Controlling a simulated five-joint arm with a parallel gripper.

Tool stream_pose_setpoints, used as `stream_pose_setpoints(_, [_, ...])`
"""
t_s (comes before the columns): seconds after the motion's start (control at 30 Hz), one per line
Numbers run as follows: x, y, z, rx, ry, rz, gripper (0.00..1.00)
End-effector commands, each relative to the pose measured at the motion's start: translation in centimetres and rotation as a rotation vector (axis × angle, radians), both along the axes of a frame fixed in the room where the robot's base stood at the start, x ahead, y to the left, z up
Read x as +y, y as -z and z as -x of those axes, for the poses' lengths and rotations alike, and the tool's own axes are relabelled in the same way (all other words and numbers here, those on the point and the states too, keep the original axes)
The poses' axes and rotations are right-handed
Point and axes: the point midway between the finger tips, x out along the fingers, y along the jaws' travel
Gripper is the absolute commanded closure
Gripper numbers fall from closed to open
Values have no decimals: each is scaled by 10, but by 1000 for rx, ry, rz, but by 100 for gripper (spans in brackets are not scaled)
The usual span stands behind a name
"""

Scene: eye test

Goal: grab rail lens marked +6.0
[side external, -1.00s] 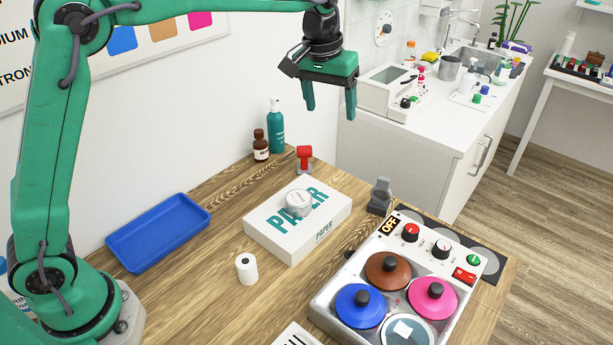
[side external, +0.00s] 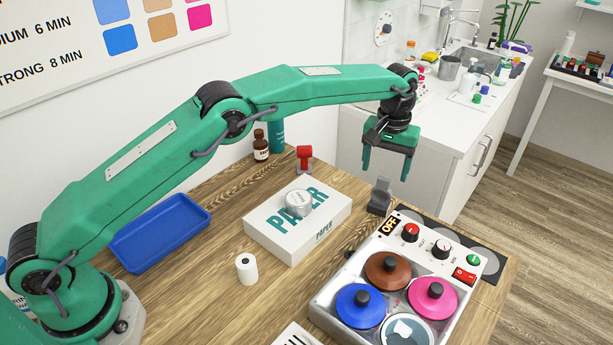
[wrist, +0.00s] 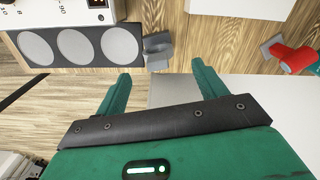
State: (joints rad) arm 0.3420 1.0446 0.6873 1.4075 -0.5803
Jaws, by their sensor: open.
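I cannot make out a rail lens or a +6.0 mark in either view. My gripper (side external: 385,174) is open and empty in the side view, in the air above and behind a small grey holder (side external: 379,196). In the wrist view my gripper (wrist: 158,68) shows two green fingers spread apart with nothing between them. The grey holder (wrist: 157,50) lies just beyond the fingertips there.
A white PAPER box (side external: 281,236) bears a round silver tin (side external: 299,203). A red-headed item (side external: 304,156) stands behind it. A blue tray (side external: 160,232), a white roll (side external: 247,268) and a four-pot unit (side external: 448,322) are on the table. A white cabinet (side external: 420,165) stands behind.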

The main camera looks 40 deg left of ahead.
Motion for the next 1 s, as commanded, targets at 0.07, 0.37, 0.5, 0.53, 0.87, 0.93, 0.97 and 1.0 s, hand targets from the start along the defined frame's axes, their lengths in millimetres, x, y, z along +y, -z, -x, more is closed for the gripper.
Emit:
stream_pose_setpoints(0.07, [-1,2,0,2,-1,0,29])
stream_pose_setpoints(0.37, [-1,12,0,5,-1,-2,29])
stream_pose_setpoints(0.5, [-1,24,0,5,-1,-2,29])
stream_pose_setpoints(0.53, [-1,26,0,5,-1,-2,29])
stream_pose_setpoints(0.87, [-2,33,0,3,-1,-1,29])
stream_pose_setpoints(0.93, [-2,38,1,5,0,-2,29])
stream_pose_setpoints(0.97, [-2,41,1,5,0,-2,29])
stream_pose_setpoints(1.0, [-2,45,1,4,0,-1,29])
